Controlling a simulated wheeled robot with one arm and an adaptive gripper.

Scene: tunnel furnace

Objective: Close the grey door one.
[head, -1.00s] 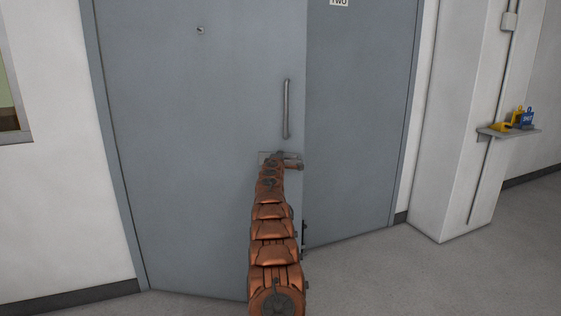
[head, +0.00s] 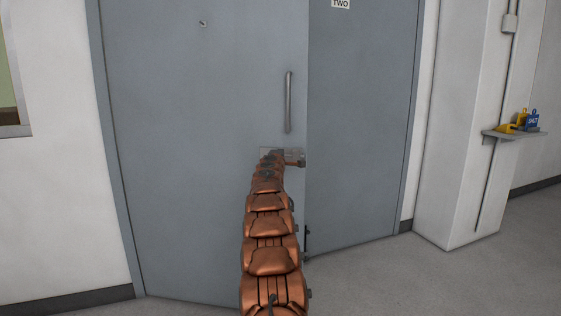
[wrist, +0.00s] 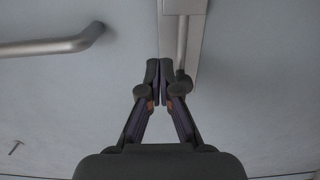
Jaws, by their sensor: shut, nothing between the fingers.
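The grey door one (head: 190,150) is the left leaf in the head view. It stands ajar, its lower right edge angled toward me, out of line with the right leaf. It has a vertical bar handle (head: 289,102) and, lower down, a plate with a lever handle (head: 294,157). My arm reaches to the door at that plate; the fingertips are hard to make out in the head view. In the wrist view my gripper (wrist: 166,76) is shut and empty, its tips at the plate (wrist: 183,80) beside the lever (wrist: 182,45). Whether they touch is unclear.
The right leaf (head: 360,130), signed TWO, stands just right of door one. A white pillar (head: 455,150) and a small shelf (head: 515,134) with yellow and blue items are further right. The floor (head: 400,285) at lower right is clear.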

